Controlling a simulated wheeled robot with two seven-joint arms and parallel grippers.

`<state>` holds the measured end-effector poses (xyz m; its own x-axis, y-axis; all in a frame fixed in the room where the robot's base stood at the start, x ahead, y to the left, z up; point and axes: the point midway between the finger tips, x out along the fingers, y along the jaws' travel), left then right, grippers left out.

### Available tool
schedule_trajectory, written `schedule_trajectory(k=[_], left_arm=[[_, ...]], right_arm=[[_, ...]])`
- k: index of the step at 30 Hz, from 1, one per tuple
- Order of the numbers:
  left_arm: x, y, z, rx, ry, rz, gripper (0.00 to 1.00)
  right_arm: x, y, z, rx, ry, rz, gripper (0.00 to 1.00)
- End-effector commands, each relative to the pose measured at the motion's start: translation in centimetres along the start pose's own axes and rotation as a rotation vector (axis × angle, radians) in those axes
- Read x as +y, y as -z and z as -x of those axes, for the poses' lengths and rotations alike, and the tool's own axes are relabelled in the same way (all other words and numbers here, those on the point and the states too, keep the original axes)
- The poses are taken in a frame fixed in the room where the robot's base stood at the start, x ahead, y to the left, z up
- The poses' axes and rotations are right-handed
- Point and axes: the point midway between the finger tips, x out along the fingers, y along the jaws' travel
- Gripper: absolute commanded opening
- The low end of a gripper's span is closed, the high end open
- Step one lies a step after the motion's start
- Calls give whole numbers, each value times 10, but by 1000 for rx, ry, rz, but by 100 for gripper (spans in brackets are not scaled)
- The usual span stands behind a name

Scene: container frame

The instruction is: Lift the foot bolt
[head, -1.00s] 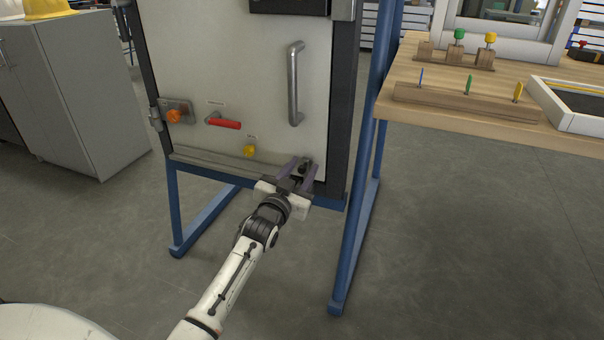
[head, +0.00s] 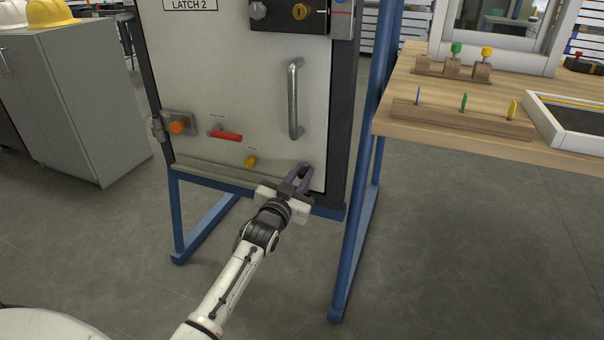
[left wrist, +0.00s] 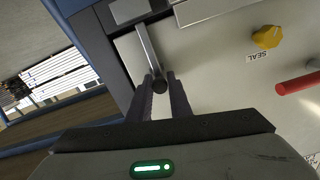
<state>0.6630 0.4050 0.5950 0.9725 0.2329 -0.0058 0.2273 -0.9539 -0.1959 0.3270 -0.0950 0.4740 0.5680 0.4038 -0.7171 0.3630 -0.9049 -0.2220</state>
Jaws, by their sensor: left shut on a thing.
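The foot bolt (left wrist: 150,50) is a grey metal rod with a dark round knob, seen in the left wrist view. It sits on the pale door (head: 230,80), near the door's lower right corner in the head view. My left gripper (head: 302,172) is at that corner, its two dark fingers on either side of the bolt's knob. In the left wrist view the fingertips (left wrist: 160,77) are shut on the knob. In the head view the fingers mostly hide the bolt. My right gripper is out of view.
The door also carries a vertical bar handle (head: 295,98), a red lever (head: 227,135), a yellow seal knob (head: 250,161) and an orange knob (head: 177,127). A blue frame post (head: 362,200) stands to the right. Beyond it is a wooden bench (head: 450,105).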

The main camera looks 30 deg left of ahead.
Motion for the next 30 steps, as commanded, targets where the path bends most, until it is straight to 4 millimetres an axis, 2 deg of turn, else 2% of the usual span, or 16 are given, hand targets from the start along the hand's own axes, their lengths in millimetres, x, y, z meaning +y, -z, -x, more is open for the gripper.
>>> schedule_trajectory(k=[1, 11, 12, 15, 25, 30], left_arm=[[-2, 11, -1, 10, 2, 0, 0], [-2, 12, -1, 16, 3, 0, 0], [-2, 13, -1, 17, 3, 0, 21], [-2, 11, -1, 14, 2, 0, 37], [-2, 8, 2, 7, 1, 0, 37], [-2, 10, 24, 5, 0, 1, 37]], right_arm=[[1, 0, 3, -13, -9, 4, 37], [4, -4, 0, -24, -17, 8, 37], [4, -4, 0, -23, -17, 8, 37], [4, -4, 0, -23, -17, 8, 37], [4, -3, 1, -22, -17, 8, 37], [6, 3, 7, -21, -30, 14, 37]])
